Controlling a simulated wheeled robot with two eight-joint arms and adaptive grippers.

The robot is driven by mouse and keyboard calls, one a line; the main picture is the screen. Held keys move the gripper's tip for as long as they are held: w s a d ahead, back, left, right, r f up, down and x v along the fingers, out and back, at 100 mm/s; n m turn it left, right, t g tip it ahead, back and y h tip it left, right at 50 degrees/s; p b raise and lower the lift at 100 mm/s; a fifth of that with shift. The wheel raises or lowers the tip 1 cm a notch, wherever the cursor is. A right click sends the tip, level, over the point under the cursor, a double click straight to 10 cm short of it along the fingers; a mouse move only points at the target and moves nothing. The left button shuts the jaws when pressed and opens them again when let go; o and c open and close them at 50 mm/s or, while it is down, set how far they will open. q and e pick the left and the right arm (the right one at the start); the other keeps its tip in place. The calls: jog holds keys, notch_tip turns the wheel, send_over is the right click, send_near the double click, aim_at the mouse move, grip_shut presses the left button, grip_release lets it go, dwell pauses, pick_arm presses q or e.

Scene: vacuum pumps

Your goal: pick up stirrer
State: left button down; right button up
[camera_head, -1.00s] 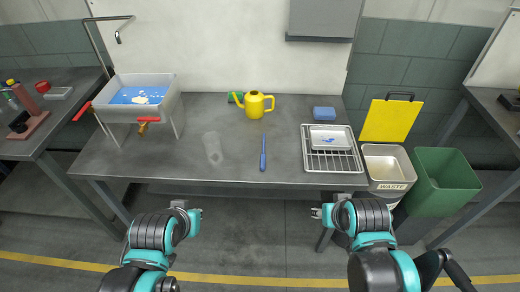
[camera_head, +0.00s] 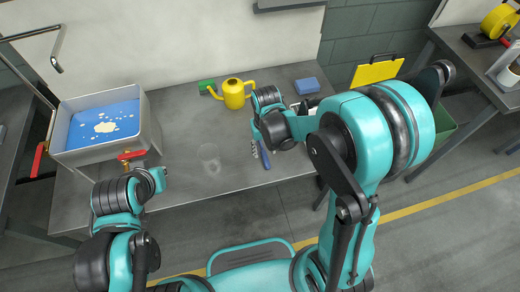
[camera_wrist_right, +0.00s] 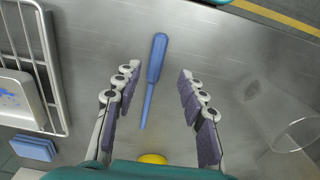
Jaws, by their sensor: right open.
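The stirrer is a blue rod with a thicker handle, lying flat on the metal table. In the head view the stirrer (camera_head: 265,160) is partly hidden by my right gripper (camera_head: 257,148). In the right wrist view the stirrer (camera_wrist_right: 156,60) lies lengthwise between the two fingers of my right gripper (camera_wrist_right: 158,76), which is open and empty. Its handle points to the top of that view and its thin end downward. Neither finger appears to touch it. My left gripper (camera_head: 157,182) is at the table's front left, and its fingers are too small to read.
A yellow watering can (camera_head: 236,97), green sponge (camera_head: 206,86) and blue sponge (camera_head: 307,85) are behind. A wire rack (camera_wrist_right: 56,85) with a tray is at the wrist view's left. A blue-filled sink (camera_head: 147,122) is at left.

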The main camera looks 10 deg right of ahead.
aim_at(266, 159)
jog(key=f+b, duration=0.1)
jog(key=f, duration=0.3)
jog(key=f+b, duration=0.1)
jog(key=f, duration=0.1)
jog(key=shift+d+b, duration=0.25)
jog(key=shift+b, duration=0.05)
jog(key=shift+r, duration=0.1)
grip_shut()
